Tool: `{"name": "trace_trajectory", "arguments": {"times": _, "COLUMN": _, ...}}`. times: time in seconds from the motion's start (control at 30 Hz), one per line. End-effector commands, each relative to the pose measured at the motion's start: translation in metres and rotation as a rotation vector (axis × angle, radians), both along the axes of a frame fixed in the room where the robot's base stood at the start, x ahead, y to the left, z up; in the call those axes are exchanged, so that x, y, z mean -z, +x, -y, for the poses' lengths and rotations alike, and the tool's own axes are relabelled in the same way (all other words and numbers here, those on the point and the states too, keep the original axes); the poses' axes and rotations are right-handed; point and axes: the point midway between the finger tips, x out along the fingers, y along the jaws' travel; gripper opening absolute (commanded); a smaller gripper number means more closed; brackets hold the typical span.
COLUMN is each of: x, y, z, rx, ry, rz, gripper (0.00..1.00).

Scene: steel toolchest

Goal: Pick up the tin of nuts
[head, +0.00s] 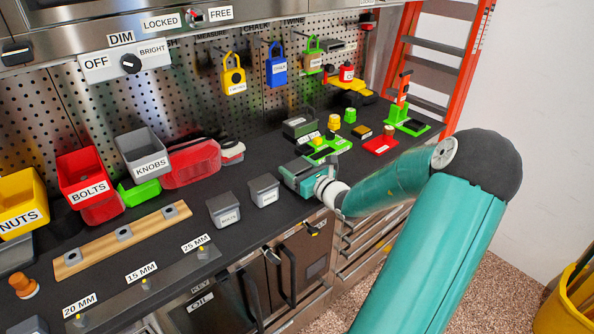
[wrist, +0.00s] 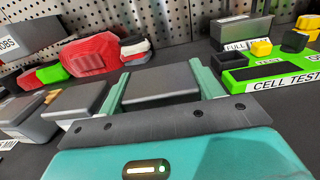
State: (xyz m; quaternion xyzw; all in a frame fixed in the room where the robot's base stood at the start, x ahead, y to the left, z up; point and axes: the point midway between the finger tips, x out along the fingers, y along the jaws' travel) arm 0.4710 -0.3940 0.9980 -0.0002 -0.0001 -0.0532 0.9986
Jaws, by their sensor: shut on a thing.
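My gripper (head: 303,176) reaches over the dark worktop, to the right of two grey lidded tins. In the wrist view its two green fingers (wrist: 163,88) stand on either side of a third grey lidded tin (wrist: 160,82) and are shut on it. This tin's label is hidden, and the gripper covers most of it in the head view. The left grey tin (head: 225,209) seems to read BOLTS. The label of the middle grey tin (head: 263,190) is too small to read. I cannot tell whether the held tin touches the worktop.
A green CELL TEST tray (wrist: 270,72) and a dark FULL box (wrist: 240,32) stand right of the held tin. A wooden rail (head: 122,241) lies at front left. Pegboard closes off the back.

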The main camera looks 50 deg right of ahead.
Motion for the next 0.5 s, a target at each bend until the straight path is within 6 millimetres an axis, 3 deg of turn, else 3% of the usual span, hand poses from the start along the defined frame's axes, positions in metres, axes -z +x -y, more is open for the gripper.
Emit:
{"name": "trace_trajectory", "arguments": {"times": 0.2, "x": -0.028, "y": 0.000, "z": 0.000, "rx": 0.000, "ry": -0.007, "rz": 0.001, "gripper": 0.34}}
{"name": "trace_trajectory", "arguments": {"times": 0.5, "x": -0.070, "y": -0.027, "z": -0.026, "rx": 0.001, "ry": -0.008, "rz": -0.001, "gripper": 0.34}}
